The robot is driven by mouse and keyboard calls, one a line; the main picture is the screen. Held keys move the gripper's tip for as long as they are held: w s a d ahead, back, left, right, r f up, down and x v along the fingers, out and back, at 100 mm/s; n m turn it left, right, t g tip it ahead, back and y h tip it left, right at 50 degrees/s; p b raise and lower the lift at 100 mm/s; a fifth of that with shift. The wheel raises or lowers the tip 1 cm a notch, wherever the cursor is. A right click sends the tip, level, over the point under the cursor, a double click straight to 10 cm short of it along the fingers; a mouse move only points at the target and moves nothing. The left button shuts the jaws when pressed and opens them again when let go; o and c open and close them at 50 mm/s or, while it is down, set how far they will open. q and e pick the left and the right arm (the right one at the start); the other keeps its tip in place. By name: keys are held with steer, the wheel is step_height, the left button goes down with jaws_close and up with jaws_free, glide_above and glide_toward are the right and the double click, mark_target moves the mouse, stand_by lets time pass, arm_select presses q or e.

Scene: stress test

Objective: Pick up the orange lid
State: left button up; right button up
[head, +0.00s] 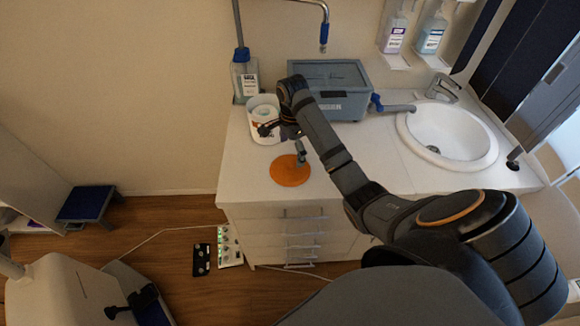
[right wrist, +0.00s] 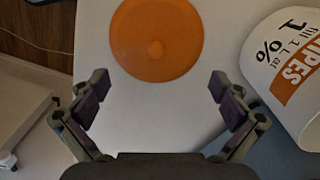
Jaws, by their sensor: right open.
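The orange lid (head: 290,170) is a flat round disc lying on the white counter, near its front left edge. In the right wrist view the lid (right wrist: 156,35) shows a small round bump at its middle and lies just beyond the fingertips. My right gripper (head: 283,143) is above the counter, on the far side of the lid in the head view. In the right wrist view my right gripper (right wrist: 159,88) has its fingers wide apart with nothing between them. My left gripper is not in view.
A white wipes tub (right wrist: 290,75) stands close to the right finger in the right wrist view. In the head view, a grey lidded box (head: 330,75) and a bottle (head: 245,78) stand at the back. A sink (head: 455,130) is to the right. Counter right of the lid is bare.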

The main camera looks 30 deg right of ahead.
mark_target(290, 165)
steer(key=f, duration=0.1)
steer(key=f+b, duration=0.1)
steer(key=f, duration=0.1)
steer(key=a+f+b, duration=0.1)
steer(key=shift+s+f, duration=0.25)
steer(key=shift+f, duration=0.1)
steer(key=shift+w+f, duration=0.1)
steer(key=shift+f, duration=0.05)
steer(key=c, duration=0.3)
jaws_close()
